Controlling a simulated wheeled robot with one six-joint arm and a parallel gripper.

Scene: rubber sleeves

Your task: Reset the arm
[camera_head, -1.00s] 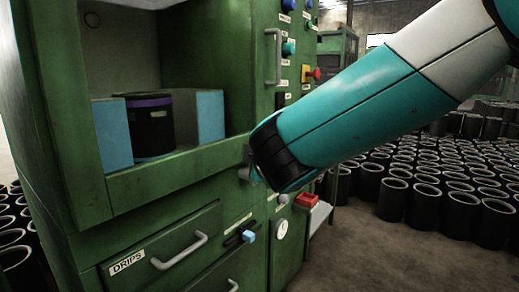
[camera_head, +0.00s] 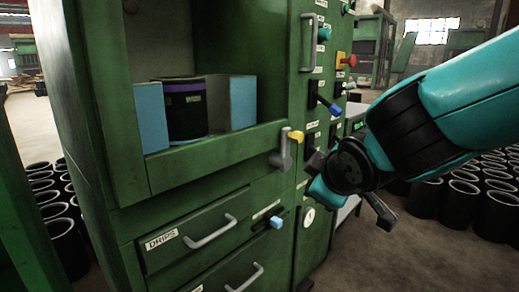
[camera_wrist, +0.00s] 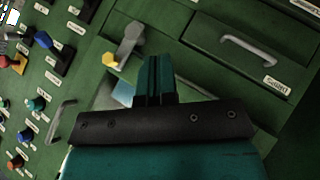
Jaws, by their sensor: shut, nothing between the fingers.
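My teal and black arm (camera_head: 440,120) reaches in from the right in the head view. Its dark wrist end is in front of the right side of a green machine (camera_head: 110,150). In the wrist view my gripper (camera_wrist: 155,70) has its two teal fingers together, with nothing held. In the head view the fingertips are hard to make out. A grey lever with a yellow tip (camera_head: 295,138) is on the machine, left of my wrist and apart from it. The lever also shows in the wrist view (camera_wrist: 125,45), just left of the fingers.
A black sleeve with a purple band (camera_head: 186,112) stands between light-blue blocks in the machine's recess. Drawers with grey handles (camera_head: 210,232) are below. Knobs and a red button (camera_head: 347,60) line the panel. Many black sleeves (camera_head: 465,195) stand on the floor at right.

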